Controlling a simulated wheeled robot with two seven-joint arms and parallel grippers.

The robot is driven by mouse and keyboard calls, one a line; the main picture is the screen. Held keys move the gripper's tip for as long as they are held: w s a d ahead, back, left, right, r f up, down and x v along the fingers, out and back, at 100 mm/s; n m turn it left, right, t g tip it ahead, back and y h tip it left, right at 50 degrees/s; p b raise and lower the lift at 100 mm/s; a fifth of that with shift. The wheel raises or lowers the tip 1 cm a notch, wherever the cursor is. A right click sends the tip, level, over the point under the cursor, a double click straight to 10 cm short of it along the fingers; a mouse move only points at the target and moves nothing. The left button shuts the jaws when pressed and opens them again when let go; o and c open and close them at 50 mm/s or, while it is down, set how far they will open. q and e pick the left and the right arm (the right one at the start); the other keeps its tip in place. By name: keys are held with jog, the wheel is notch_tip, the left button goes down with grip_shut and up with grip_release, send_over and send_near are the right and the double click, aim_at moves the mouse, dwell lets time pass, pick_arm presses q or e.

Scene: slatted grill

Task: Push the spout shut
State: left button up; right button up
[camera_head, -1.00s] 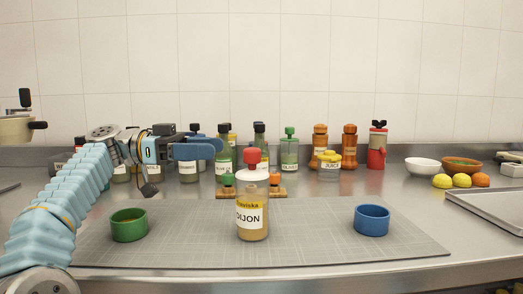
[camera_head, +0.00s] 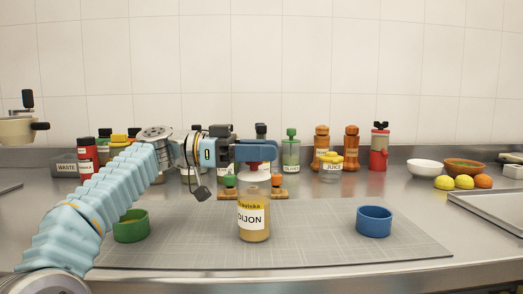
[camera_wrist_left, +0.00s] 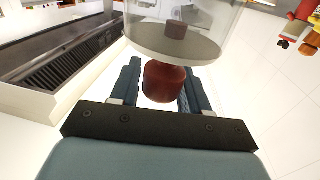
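The clear bottle of yellow-brown sauce labelled DIJON (camera_head: 254,222) stands upright on the grey mat (camera_head: 330,235). Its red spout (camera_head: 254,166) is mostly covered by my left gripper (camera_head: 255,152) in the head view. In the left wrist view, the red spout (camera_wrist_left: 165,82) shows between the two dark blue fingers, with the clear bottle top (camera_wrist_left: 180,35) beyond. The fingers are apart, one on each side of the spout; whether they touch it I cannot tell. My right gripper is not in view.
A green cup (camera_head: 131,226) stands left of the bottle and a blue cup (camera_head: 374,221) right of it. Several bottles and shakers stand along the back, including a red one (camera_head: 379,150). Bowls (camera_head: 424,168) and fruit are at the right. The mat around the bottle is clear.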

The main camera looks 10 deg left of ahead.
pick_arm(q)
grip_shut()
jog(key=shift+f+b, duration=0.7)
jog(key=shift+b, duration=0.15)
jog(key=shift+r, duration=0.1)
jog(key=shift+o, duration=1.3)
grip_release()
jog(key=shift+w+f, duration=0.15)
jog(key=shift+f, duration=0.05)
jog(key=shift+o, duration=0.4)
jog(key=shift+r, duration=0.2)
jog(key=shift+a, duration=0.3)
jog(key=s+a+p, duration=0.1)
jog(key=s+a, duration=0.1)
jog(key=a, duration=1.1)
jog(key=shift+s, duration=0.15)
